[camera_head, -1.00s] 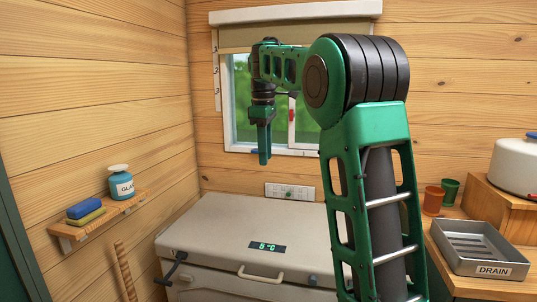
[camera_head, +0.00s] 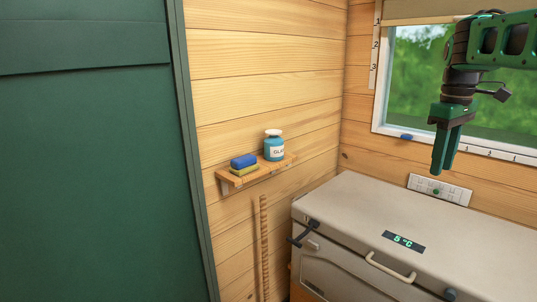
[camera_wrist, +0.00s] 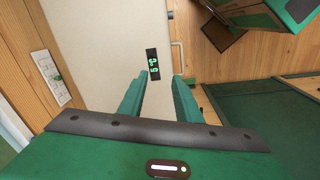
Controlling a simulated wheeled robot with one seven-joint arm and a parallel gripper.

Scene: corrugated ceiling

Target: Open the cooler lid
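The cooler is a beige chest with its lid (camera_head: 365,207) down flat. A green 5 °C display (camera_head: 404,242) is set in the lid, and a pale handle (camera_head: 390,268) is at its front edge. A dark latch (camera_head: 303,235) is at the left front corner. My gripper (camera_head: 441,172) points down above the lid, apart from it. In the wrist view its green fingers (camera_wrist: 158,80) are spread with nothing between them. The lid (camera_wrist: 125,35), display (camera_wrist: 153,62) and handle (camera_wrist: 178,55) show beyond them. The cooler's right end is cut off in the head view.
A wall shelf (camera_head: 258,175) holds a blue sponge (camera_head: 243,161) and a labelled jar (camera_head: 274,147). A wooden stick (camera_head: 263,250) leans left of the cooler. A green panel (camera_head: 95,150) fills the left. A window (camera_head: 430,80) and an outlet strip (camera_head: 440,190) are behind.

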